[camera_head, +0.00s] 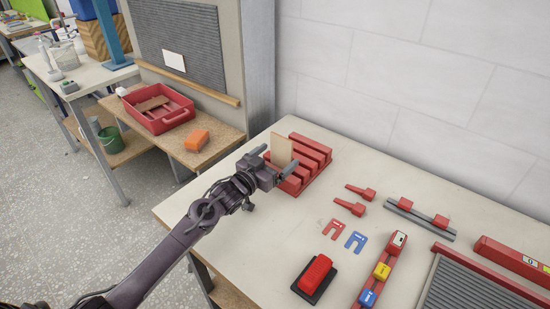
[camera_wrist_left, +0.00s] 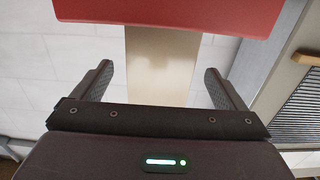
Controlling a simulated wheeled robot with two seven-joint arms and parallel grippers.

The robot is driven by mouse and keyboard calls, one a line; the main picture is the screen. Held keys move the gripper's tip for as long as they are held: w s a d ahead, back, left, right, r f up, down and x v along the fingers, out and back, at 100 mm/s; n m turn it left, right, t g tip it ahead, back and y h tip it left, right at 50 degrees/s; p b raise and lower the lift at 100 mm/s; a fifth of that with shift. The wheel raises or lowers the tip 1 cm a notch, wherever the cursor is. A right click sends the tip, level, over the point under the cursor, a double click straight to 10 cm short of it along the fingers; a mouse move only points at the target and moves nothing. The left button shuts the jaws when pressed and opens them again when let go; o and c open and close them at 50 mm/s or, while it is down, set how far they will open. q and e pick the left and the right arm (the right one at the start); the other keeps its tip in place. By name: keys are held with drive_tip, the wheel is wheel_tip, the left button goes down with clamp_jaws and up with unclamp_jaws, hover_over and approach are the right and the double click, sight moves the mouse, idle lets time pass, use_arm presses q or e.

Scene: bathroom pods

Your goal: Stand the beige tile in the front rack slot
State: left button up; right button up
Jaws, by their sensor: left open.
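The beige tile (camera_head: 281,150) stands about upright at the red slotted rack (camera_head: 318,156), on its near-left side. Its lower part is hidden behind my gripper and the rack's bars, so I cannot tell for sure which slot it is in. My left gripper (camera_head: 274,160) is open at the tile. In the left wrist view the tile (camera_wrist_left: 160,65) lies between the two spread fingers (camera_wrist_left: 158,86), with a gap on each side. Its far end meets the red rack (camera_wrist_left: 170,12). My right gripper is not in view.
Red clamps (camera_head: 350,207), red and blue tags (camera_head: 355,241), a red block on a black base (camera_head: 315,273) and a grey rail (camera_head: 420,218) lie right of the rack. A red tray (camera_head: 160,118) and orange block (camera_head: 197,140) sit on the side bench. The table's near-left area is clear.

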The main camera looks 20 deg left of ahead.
use_arm(q)
drive_tip(key=shift+f, duration=0.1)
drive_tip(key=shift+s+a, duration=0.15)
drive_tip(key=shift+s, duration=0.2)
drive_tip(key=v, duration=0.7)
drive_tip(key=shift+b, duration=0.4)
